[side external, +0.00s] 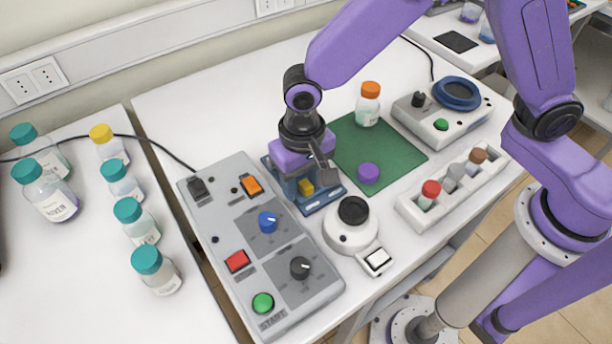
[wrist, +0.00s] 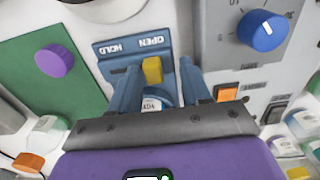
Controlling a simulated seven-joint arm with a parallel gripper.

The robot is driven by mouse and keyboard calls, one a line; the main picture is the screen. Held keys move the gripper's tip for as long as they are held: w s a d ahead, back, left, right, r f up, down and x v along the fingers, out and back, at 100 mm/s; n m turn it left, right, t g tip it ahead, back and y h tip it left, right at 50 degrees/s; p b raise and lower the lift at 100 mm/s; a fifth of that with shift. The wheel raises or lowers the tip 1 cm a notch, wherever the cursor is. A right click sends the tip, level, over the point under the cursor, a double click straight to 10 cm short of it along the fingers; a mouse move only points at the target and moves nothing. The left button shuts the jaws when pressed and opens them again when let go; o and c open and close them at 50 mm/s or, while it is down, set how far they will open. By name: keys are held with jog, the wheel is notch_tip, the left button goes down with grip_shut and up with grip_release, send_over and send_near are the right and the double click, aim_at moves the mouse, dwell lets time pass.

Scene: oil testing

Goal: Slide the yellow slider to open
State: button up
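The yellow slider (side external: 306,187) sits in a blue device (side external: 329,200) in the middle of the table, under my gripper. In the wrist view the yellow slider (wrist: 152,70) is upright in a slot, beside the upside-down word OPEN. The word HOLD and a bare part of the slot are to its left. My gripper (wrist: 160,68) is open and low over the blue device (wrist: 107,52), with one blue finger on each side of the slider. The left finger is close to the slider; I cannot tell if it touches. A bottle inside the device is partly hidden.
A grey control panel (side external: 215,190) with knobs and buttons stands left of the device. A green mat (side external: 400,150) with a purple cap (side external: 368,174) lies to its right. A round white device (side external: 340,234) stands close in front, and a vial rack (side external: 410,208) farther right.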

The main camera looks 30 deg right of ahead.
aim_at(303, 185)
jog(key=shift+d, duration=0.1)
notch_tip(303, 185, up, 17)
jog(key=shift+r, duration=0.2)
dwell(0.6)
jog(key=s+d+f+n, duration=0.3)
jog(key=s+d+n, duration=0.3)
jog(key=d, duration=0.6)
jog(key=s+d+f+n, duration=0.3)
jog(key=s+d+n, duration=0.3)
jog(key=s+d, duration=0.4)
jog(key=d, duration=0.3)
jog(key=shift+s+d+f+n, duration=0.2)
jog(key=shift+s+f+n, duration=0.05)
jog(key=shift+f+n, duration=0.1)
dwell(1.3)
